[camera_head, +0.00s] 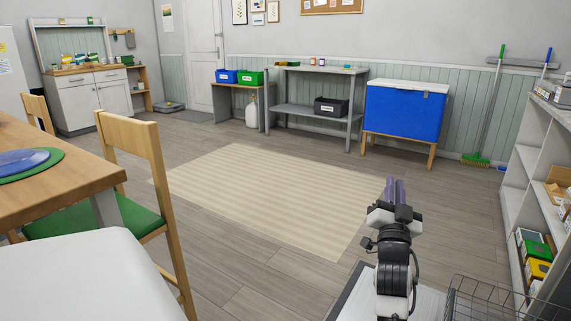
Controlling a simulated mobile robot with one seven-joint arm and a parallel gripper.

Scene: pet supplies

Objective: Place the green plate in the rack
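A green round, flat thing (53,172) lies on the wooden table at the left, with a blue plate (24,163) on top of it. It may be the green plate or a mat; I cannot tell which, and its left part is cut off by the picture edge. A wire basket or rack (490,300) shows at the bottom right, partly cut off; I cannot tell if it is the task's rack. My gripper (395,190) points up and away over the floor, far right of the table. Its two fingers are close together, and nothing is visibly held.
A chair with a green seat (134,220) stands against the wooden table (60,204). A white rounded surface (80,285) fills the bottom left. Shelves (520,185) stand at the right. The beige rug (260,195) and floor in the middle are clear.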

